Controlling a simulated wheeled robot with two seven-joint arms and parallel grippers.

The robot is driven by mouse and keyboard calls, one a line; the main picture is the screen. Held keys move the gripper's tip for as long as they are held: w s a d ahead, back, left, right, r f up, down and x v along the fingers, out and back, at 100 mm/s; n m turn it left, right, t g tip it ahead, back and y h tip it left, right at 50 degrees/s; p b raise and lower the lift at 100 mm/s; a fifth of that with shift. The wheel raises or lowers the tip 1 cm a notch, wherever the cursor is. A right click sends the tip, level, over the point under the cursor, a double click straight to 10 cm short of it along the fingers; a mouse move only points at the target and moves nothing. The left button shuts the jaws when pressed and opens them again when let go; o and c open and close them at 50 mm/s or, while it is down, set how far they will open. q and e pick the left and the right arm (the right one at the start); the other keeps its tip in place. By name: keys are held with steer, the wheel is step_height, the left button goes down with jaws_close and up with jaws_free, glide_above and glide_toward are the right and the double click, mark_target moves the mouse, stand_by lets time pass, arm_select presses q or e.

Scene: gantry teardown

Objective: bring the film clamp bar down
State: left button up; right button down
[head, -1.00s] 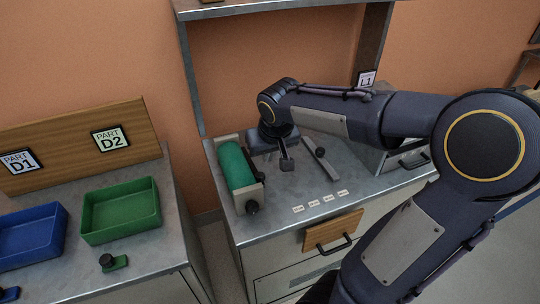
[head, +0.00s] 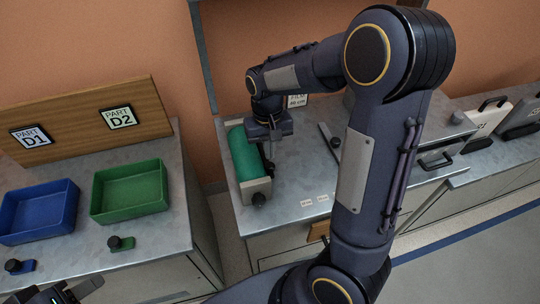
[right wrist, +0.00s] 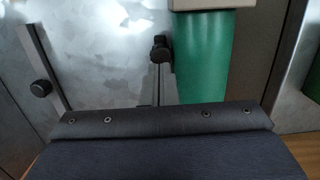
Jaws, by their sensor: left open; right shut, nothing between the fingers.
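A green film roll (head: 243,155) lies in a pale holder on the grey bench. A black knob (right wrist: 160,47) sits beside its near end block, with a thin grey strip running from it towards my gripper. A narrow grey bar (head: 328,136) with a black knob (right wrist: 40,88) lies on the bench right of the roll. I cannot tell which of these is the clamp bar. My right gripper (head: 271,149) is shut and empty, pointing down at the roll's right side. Contact is not clear. My left gripper (head: 72,292), at the bottom left edge, is open and partly cut off.
A blue tray (head: 38,212) and a green tray (head: 130,192) stand on the left bench, before a wooden board marked D1 and D2. A post and my right arm stand near the film bench. Bench top between roll and bar is clear.

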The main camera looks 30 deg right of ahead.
mark_target(271, 168)
steer(key=shift+s+f, duration=0.15)
steer(key=shift+f, duration=1.35)
steer(key=f+b, duration=0.1)
steer(key=s+f+b, duration=0.1)
steer(key=shift+a+f, duration=0.15)
steer(key=shift+f, duration=0.2)
steer(key=shift+s+r, duration=0.1)
steer(key=shift+r, duration=0.05)
steer(key=shift+p, duration=0.3)
